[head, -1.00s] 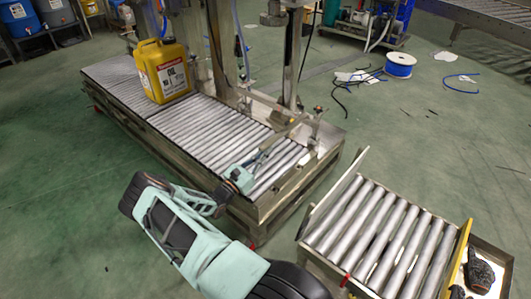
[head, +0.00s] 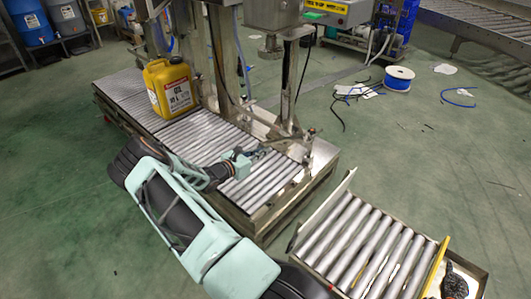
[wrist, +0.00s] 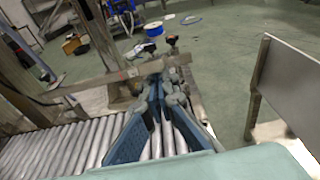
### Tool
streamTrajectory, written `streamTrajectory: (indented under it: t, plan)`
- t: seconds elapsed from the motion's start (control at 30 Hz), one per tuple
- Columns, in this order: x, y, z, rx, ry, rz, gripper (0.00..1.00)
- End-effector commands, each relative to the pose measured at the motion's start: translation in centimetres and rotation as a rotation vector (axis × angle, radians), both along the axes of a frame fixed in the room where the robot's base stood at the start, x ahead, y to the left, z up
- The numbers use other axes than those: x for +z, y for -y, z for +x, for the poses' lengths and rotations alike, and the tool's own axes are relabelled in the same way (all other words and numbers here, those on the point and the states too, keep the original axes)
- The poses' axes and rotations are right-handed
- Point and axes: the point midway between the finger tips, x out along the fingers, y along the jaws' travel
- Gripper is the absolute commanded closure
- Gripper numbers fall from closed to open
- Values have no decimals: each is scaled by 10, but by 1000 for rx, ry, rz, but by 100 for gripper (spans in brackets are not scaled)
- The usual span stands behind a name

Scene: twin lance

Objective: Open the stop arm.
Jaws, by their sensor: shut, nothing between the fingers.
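The stop arm (wrist: 110,77) is a flat metal bar in the wrist view. It reaches from the left over the rollers to a post with dark knobs (wrist: 171,42). In the head view the stop arm (head: 285,141) is small and partly hidden near the conveyor's near right end. My gripper (wrist: 163,95) has its blue fingers together, with nothing between them. Its tips are close to the bar's right end and the knob fittings; I cannot tell whether they touch. In the head view my gripper (head: 262,152) is low over the rollers.
A yellow oil jug (head: 169,88) stands on the roller conveyor (head: 205,138), left of my gripper. Metal uprights (head: 288,80) rise behind the stop arm. A second, short roller section (head: 355,240) stands at the lower right, across a gap.

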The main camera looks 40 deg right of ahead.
Motion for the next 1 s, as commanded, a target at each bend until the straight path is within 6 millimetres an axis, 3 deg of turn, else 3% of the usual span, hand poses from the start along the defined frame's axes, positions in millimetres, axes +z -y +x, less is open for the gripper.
streamTrajectory:
  t: [0.03, 0.3, 1.0]
  plan:
    - [22, 4, 2, -3, 2, 32, 100]
    - [67, 23, 6, -5, -13, 219, 100]
    - [138, 95, 11, -8, -41, 628, 100]
